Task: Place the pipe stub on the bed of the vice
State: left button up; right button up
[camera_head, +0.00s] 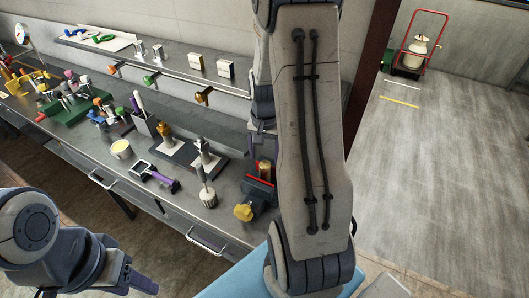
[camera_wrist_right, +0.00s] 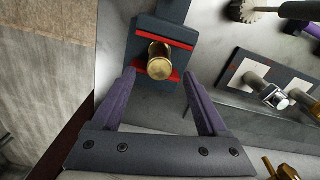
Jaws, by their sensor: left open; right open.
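The vice (camera_head: 262,192) is a dark block with red jaw faces and a yellow handle, on the bench. It also shows in the right wrist view (camera_wrist_right: 158,24). A short brass cylinder, which looks like the pipe stub (camera_wrist_right: 160,62), sits at the vice between the two red strips; it shows in the head view (camera_head: 265,170). Whether it rests on the bed I cannot tell. My right gripper (camera_wrist_right: 160,84) is open, its purple fingers apart and just short of the stub. My left gripper (camera_head: 148,284) is open and empty, low at the left, off the bench front.
My right arm hides the bench's right end. Open floor (camera_head: 440,170) lies to the right.

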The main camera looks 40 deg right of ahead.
jog(key=shift+r, duration=0.85)
jog(key=s+a+r+n, duration=0.1)
jog(key=a+r+n, duration=0.25)
jog(key=a, duration=0.65)
jog(key=s+a+r+n, duration=0.1)
jog(key=a+r+n, duration=0.3)
jog(key=a, duration=0.6)
jog(key=s+a+r+n+y, duration=0.1)
jog(key=s+a+r+n, duration=0.1)
jog(key=s+a+n, duration=0.9)
jog(key=s, duration=0.3)
jog(key=shift+s, duration=0.15)
jog(key=shift+r, duration=0.1)
jog(key=shift+f+b, duration=0.75)
jog(key=shift+b, duration=0.05)
